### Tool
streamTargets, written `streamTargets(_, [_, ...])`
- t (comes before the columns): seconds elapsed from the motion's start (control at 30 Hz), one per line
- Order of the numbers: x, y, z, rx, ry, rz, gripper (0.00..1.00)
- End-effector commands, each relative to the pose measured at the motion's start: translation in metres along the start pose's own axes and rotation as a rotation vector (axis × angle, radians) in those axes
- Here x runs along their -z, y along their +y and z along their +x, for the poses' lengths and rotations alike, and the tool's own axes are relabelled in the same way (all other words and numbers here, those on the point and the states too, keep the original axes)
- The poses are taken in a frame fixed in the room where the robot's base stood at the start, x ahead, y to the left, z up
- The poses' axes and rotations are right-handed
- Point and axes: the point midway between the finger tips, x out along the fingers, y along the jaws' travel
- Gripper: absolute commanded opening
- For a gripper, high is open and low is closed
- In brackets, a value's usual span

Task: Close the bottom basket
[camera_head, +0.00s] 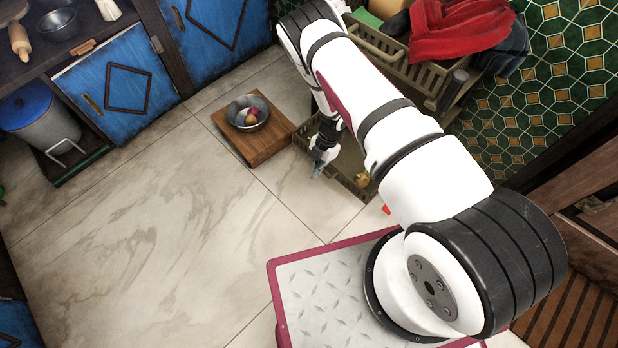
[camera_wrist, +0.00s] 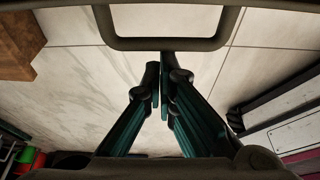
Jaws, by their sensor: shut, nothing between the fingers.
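The bottom basket (camera_head: 343,195) is olive-brown and stands pulled out low over the floor, in the middle of the head view. A yellowish item (camera_head: 361,180) lies in it, and my arm hides much of its right and back. My gripper (camera_head: 318,168) is at the basket's front left part, pointing down. In the wrist view my gripper (camera_wrist: 160,80) has its fingers together with nothing between them. A brownish bar with a loop-shaped handle (camera_wrist: 170,43) crosses the top of that view, just past the fingertips. I cannot tell whether they touch.
A wooden board (camera_head: 262,148) with a metal bowl of fruit (camera_head: 248,113) lies left of the basket. An upper basket (camera_head: 425,85) with red cloth (camera_head: 455,32) is above and behind. Blue cabinets (camera_head: 118,88) stand at the left. The tiled floor (camera_head: 150,220) is largely clear.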

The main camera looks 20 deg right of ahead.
Motion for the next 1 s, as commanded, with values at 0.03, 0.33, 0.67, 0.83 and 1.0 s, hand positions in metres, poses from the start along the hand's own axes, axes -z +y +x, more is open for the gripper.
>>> streamTargets(0.03, [-0.016,0.001,-0.001,-0.003,-0.008,0.002,0.00])
streamTargets(0.33, [-0.054,0.000,-0.016,0.000,-0.005,0.001,0.00])
streamTargets(0.67, [-0.054,0.000,-0.018,0.000,-0.004,0.001,0.00])
streamTargets(0.83, [-0.047,-0.001,-0.014,0.001,-0.003,0.001,0.00])
streamTargets(1.0, [-0.022,-0.002,-0.001,0.002,-0.001,0.003,0.00])
